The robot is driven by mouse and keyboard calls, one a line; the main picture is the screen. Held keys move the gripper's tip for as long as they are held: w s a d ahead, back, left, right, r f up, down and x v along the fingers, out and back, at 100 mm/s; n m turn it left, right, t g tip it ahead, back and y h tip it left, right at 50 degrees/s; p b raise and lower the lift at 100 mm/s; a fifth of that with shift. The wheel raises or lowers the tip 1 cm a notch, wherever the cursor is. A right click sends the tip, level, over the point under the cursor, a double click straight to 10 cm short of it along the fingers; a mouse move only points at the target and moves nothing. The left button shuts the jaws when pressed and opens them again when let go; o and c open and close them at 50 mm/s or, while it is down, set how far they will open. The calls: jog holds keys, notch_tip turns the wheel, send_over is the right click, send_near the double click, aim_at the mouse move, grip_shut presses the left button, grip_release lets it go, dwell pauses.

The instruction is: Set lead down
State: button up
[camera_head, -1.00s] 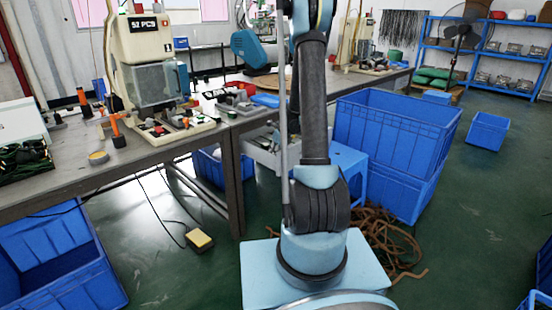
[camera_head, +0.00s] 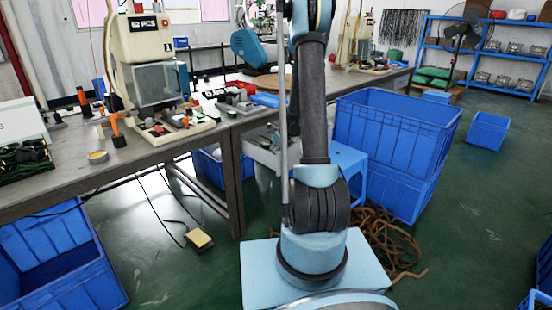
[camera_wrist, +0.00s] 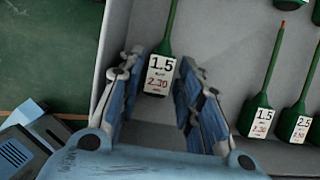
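In the wrist view a green lead (camera_wrist: 170,28) with a white tag (camera_wrist: 158,75) reading 1.5 lies in a pale grey tray (camera_wrist: 119,22). My gripper (camera_wrist: 163,62) is over the tray, its two blue-grey fingers apart on either side of the tag. A gap shows between the tag and each finger, so the lead looks unheld. In the head view my gripper is hidden and my arm fills the middle.
The tray's left wall borders green floor. In the head view a workbench (camera_head: 62,186) with a cream machine (camera_head: 140,45) stands at left. Stacked blue crates (camera_head: 392,135) and a blue stool (camera_head: 347,160) stand right of my arm. Brown hose (camera_head: 395,235) lies on the floor.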

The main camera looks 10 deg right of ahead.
jog(key=v, duration=1.2)
jog(key=s+a+r+n, duration=0.2)
jog(key=s+r+n, duration=0.4)
jog(key=s, duration=0.4)
jog(key=s+f+n+g+h, duration=0.1)
jog(key=s+f+n+h, duration=0.1)
jog(key=s+n, duration=2.1)
jog(key=s, duration=0.7)
jog(key=shift+s+a+f+h, duration=0.2)
jog(key=shift+f+h, duration=0.1)
jog(key=shift+f, duration=0.1)
